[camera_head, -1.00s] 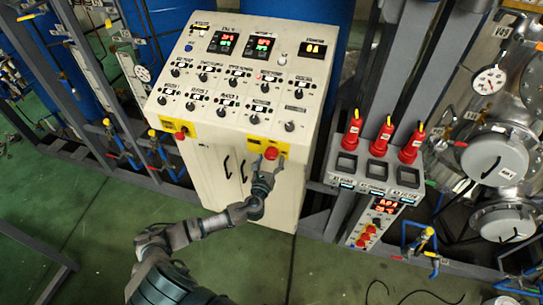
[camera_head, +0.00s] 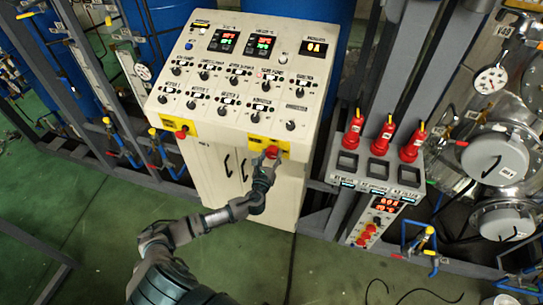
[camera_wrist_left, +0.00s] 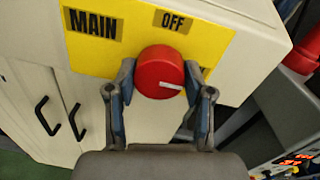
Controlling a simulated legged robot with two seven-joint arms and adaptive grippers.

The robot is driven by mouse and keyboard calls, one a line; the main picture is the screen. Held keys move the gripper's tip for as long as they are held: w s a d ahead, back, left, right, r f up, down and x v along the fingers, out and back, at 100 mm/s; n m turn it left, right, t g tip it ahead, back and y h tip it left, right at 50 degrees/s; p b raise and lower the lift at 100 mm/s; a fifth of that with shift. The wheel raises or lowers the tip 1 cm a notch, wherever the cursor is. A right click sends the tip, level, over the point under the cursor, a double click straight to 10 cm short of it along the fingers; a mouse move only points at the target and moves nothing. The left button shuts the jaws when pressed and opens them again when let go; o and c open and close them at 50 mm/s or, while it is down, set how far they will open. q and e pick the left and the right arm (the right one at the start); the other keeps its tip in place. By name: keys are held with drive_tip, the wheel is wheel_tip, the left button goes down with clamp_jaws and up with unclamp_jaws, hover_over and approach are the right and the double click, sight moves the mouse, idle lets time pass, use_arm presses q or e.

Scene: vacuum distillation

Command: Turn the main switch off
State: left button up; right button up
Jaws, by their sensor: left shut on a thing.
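The main switch is a round red knob (camera_head: 271,152) on a yellow plate (camera_head: 256,144) at the lower front edge of the cream control cabinet. In the left wrist view the knob (camera_wrist_left: 160,72) carries a white mark pointing right. The labels MAIN (camera_wrist_left: 93,23) and OFF (camera_wrist_left: 173,21) sit above it on the plate. My left gripper (camera_head: 266,160) is shut on the knob. In the left wrist view its two fingers (camera_wrist_left: 160,68) press the knob from left and right. My right gripper is not in view.
A second red knob (camera_head: 181,133) sits on a yellow plate to the left. The cabinet's sloped panel (camera_head: 283,86) carries several black knobs and lit displays. Red-handled parts stand on a grey box (camera_head: 375,172) at the right.

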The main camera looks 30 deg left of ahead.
use_arm(q)
drive_tip(key=shift+a+n, duration=0.1)
drive_tip(key=shift+n, duration=0.6)
drive_tip(key=n, duration=0.3)
drive_tip(key=shift+r+b, duration=0.1)
drive_tip(key=shift+b, duration=0.25)
drive_tip(key=n, duration=0.4)
drive_tip(key=shift+n, duration=0.4)
drive_tip(key=n, duration=0.4)
drive_tip(key=shift+b, duration=0.35)
drive_tip(key=shift+n+g+h, duration=0.3)
drive_tip(key=shift+n+h, duration=0.1)
drive_tip(key=shift+n, duration=1.6)
drive_tip(key=shift+f, duration=0.2)
drive_tip(key=o, duration=1)
drive_tip(key=shift+o, duration=0.8)
drive_tip(key=shift+a, duration=0.2)
